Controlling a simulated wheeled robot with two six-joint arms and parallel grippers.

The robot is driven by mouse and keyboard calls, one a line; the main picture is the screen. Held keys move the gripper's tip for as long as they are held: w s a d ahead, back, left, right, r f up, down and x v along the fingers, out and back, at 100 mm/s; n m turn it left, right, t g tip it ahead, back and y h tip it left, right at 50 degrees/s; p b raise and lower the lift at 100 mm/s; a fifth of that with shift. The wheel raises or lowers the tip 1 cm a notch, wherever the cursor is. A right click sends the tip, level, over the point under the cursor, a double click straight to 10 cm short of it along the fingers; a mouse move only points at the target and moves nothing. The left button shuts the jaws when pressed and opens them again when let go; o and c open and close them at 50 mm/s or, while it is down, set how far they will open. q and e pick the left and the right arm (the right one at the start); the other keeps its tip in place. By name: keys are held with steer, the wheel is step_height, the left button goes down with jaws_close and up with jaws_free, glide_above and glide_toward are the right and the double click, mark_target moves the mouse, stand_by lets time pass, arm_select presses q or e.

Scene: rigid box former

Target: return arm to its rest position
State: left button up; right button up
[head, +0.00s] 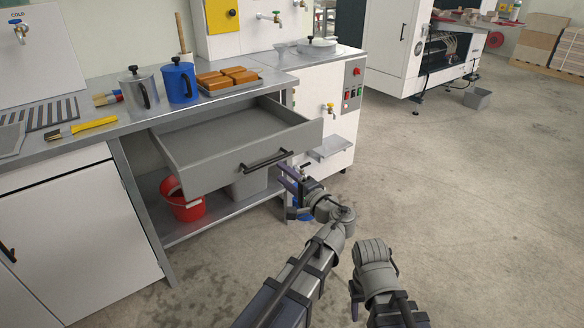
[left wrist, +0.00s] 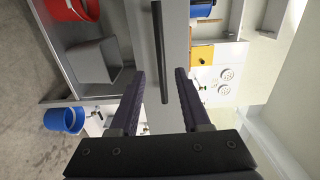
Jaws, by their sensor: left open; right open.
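My left gripper (head: 289,172) is at the right end of the black drawer handle (head: 266,160), in front of the pulled-out grey drawer (head: 205,162). In the left wrist view the two dark fingers of this gripper (left wrist: 159,78) are spread apart. The black handle (left wrist: 159,45) shows between them, with gaps on both sides; I cannot tell whether it lies between the fingertips or just beyond. My right arm (head: 375,270) shows at the bottom of the head view, but its gripper is not visible. The drawer looks empty.
The metal counter (head: 125,123) holds a silver jug (head: 138,88), a blue jug (head: 179,82), a tray of orange-brown blocks (head: 228,78) and brushes. A red bucket (head: 186,208) and a grey bin (head: 250,183) stand below the drawer.

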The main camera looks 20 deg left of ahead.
arm_select(q)
steer(key=s+a+f+n+g+h, duration=0.1)
steer(key=s+f+n+g+h, duration=0.25)
steer(key=s+f, duration=0.4)
steer(key=s+a+f+n+g+h, duration=0.2)
steer(key=s+f+g+h, duration=0.25)
steer(key=f, duration=0.65)
steer(key=s+d+f+m+g+h, duration=0.1)
steer(key=s+d+f+g+h, duration=0.1)
steer(key=s+d, duration=0.5)
steer(key=s+d+f+m+g+h, duration=0.1)
steer(key=s+d+h, duration=0.2)
steer(key=d, duration=0.7)
step_height(320, 180, up, 33)
steer(key=p, duration=3.3)
steer(key=shift+w+d, duration=0.15)
steer(key=shift+d, duration=0.1)
steer(key=shift+f, duration=0.1)
